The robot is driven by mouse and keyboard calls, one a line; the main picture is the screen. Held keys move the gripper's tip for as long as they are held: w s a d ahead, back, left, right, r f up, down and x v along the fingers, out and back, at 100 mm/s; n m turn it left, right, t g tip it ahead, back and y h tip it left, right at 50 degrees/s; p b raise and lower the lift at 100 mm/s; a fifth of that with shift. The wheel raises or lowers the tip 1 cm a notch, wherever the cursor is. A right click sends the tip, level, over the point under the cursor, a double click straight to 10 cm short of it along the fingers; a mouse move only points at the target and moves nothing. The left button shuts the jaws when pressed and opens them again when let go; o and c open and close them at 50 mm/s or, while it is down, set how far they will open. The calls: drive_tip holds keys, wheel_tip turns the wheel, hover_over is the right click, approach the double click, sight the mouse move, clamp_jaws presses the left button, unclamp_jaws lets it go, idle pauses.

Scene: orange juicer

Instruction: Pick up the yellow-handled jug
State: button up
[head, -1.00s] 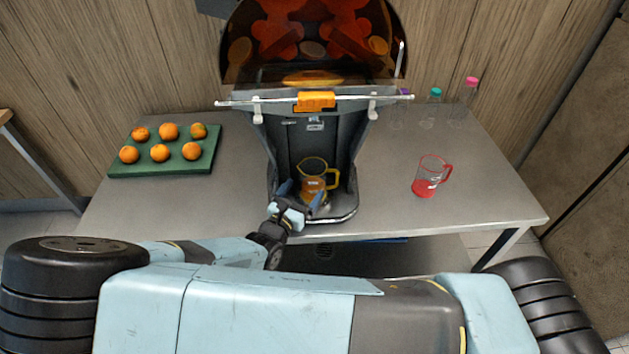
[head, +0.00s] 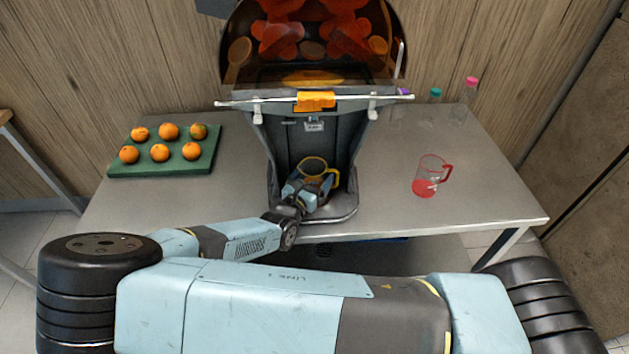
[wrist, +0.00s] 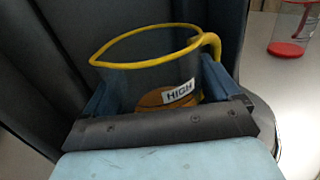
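The yellow-handled jug (head: 314,168) stands upright in the bay of the juicer (head: 315,125). In the wrist view the jug (wrist: 140,82) is clear-walled with a yellow rim, a HIGH label and orange contents low down. Its spout points left and its handle is at the right. My gripper (head: 311,184) is in front of the jug and hides its lower part in the head view. In the wrist view my gripper (wrist: 157,74) is spread wide, one blue finger on each side of the jug. I cannot tell whether the fingers touch its wall.
A red-handled jug (head: 427,180) stands on the table (head: 240,160) to the right. A green tray (head: 174,171) of several oranges lies at the left. Bottles with coloured caps (head: 471,82) stand at the back right. The juicer's walls flank the jug closely.

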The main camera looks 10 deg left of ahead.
drive_tip(key=c, duration=0.8)
drive_tip(key=shift+r, duration=0.1)
drive_tip(key=shift+c, duration=0.2)
